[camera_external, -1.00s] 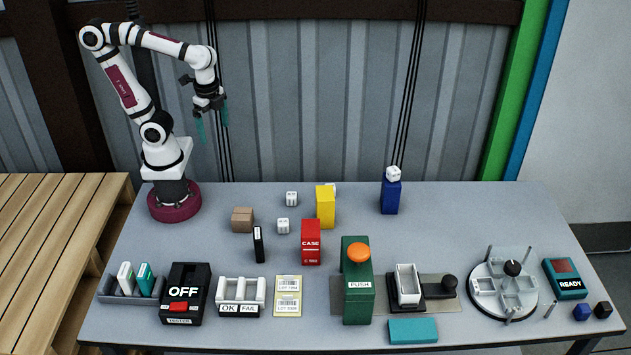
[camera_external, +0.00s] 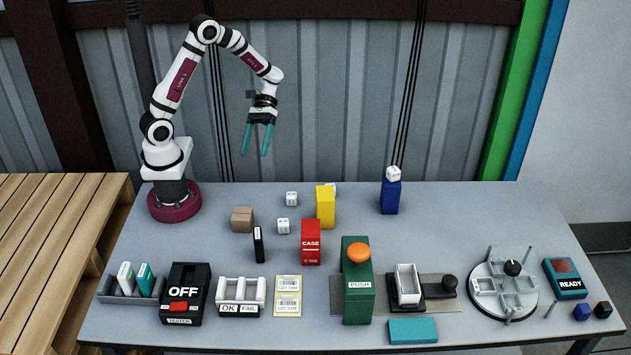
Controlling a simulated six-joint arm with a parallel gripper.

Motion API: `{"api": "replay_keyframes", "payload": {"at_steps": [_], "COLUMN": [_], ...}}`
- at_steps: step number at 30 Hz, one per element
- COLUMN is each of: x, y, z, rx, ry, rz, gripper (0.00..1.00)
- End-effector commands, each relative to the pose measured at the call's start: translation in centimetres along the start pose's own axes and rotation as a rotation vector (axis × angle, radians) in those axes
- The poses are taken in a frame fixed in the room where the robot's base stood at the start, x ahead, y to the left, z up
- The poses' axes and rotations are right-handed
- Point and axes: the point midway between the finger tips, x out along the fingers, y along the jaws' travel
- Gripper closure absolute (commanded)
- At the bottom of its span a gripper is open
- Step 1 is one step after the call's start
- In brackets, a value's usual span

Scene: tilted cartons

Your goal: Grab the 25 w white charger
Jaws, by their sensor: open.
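Several small white cubes that look like chargers are in view; their markings are too small to read. One white cube (camera_external: 291,198) stands on the table at the back, and another white cube (camera_external: 283,225) stands a little nearer. A third white cube (camera_external: 393,173) sits on top of a tall blue box (camera_external: 390,197). One more shows only as a white edge behind the yellow box (camera_external: 325,208). My gripper (camera_external: 255,153) is open and empty, with teal fingers pointing down, high above the back of the table and left of the cubes.
A brown carton (camera_external: 242,220), a black upright box (camera_external: 258,245) and a red case (camera_external: 311,242) stand near the cubes. A green push-button block (camera_external: 357,295), an OFF tester (camera_external: 184,294) and a round fixture (camera_external: 502,285) line the front. The table's right rear is clear.

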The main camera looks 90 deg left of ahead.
Motion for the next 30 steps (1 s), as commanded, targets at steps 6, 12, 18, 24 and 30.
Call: {"api": "replay_keyframes", "payload": {"at_steps": [6, 12, 18, 24, 30], "x": [-0.6, 0.1, 4.2, 6.9, 9.5], "y": [-2.8, -3.8, 0.0, 2.6, 5.1], "z": [-12.8, -16.1, -15.4, -15.0, -14.2], "rx": [-0.521, -0.646, -0.647, -0.645, -0.645], "ry": [-0.282, -0.372, -0.372, -0.369, -0.370], "rz": [0.535, 0.692, 0.688, 0.689, 0.687], "gripper": [0.19, 0.19, 0.19, 0.19, 0.19]}}
